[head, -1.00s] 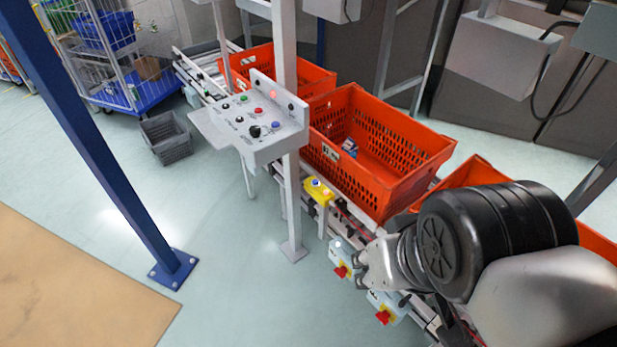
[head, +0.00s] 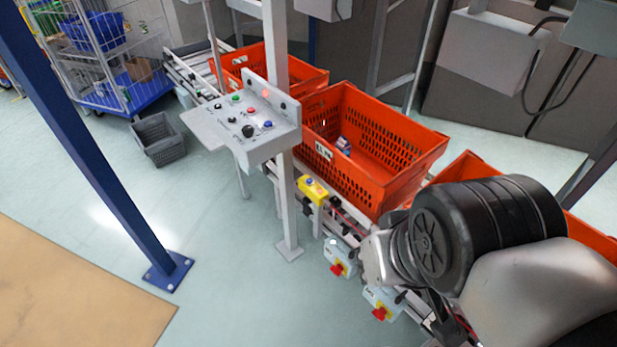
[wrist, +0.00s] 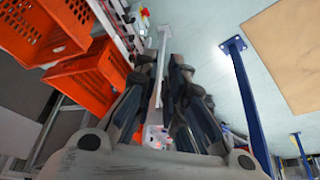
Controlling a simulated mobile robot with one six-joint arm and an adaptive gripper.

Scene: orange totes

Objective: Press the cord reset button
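Labels are too small to read, so I cannot tell which is the cord reset button. My gripper (wrist: 158,75) shows in the wrist view with its dark fingers apart and nothing between them. In the head view it is mostly hidden by my arm, right of and below the yellow box, apart from both.
Orange totes (head: 333,173) stand on the conveyor behind the panel. Two light boxes with red knobs (head: 337,269) hang on the conveyor's near side. A blue post (head: 85,150) stands at left and a grey crate (head: 158,140) lies on the floor. The floor between is clear.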

